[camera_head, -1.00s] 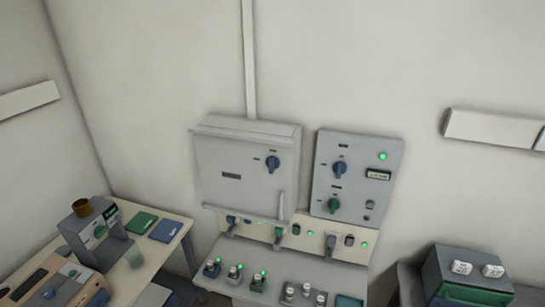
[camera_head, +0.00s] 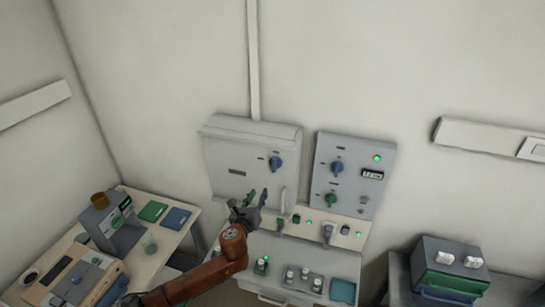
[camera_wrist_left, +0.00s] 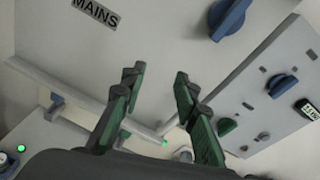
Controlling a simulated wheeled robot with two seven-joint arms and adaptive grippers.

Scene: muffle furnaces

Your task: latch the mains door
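The mains door (camera_head: 222,160) is the flat grey front of a wall cabinet. It looks closed or nearly so; I cannot tell whether a narrow gap remains. A blue knob (camera_head: 276,163) sits on its upper right, and a pale vertical handle (camera_head: 283,200) is at its lower right. In the left wrist view, the MAINS label (camera_wrist_left: 95,12) and the blue knob (camera_wrist_left: 232,15) show at the top. My left gripper (camera_head: 254,196) is open and empty, in front of the door's lower part, left of the handle. Its green-padded fingers (camera_wrist_left: 158,76) are spread. My right gripper is out of view.
A grey control panel (camera_head: 350,170) with blue and green knobs is right of the cabinet. Plugs and switches line the strip below. A bench (camera_head: 190,215) with instruments is at left, and a dark unit (camera_head: 450,262) stands at lower right.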

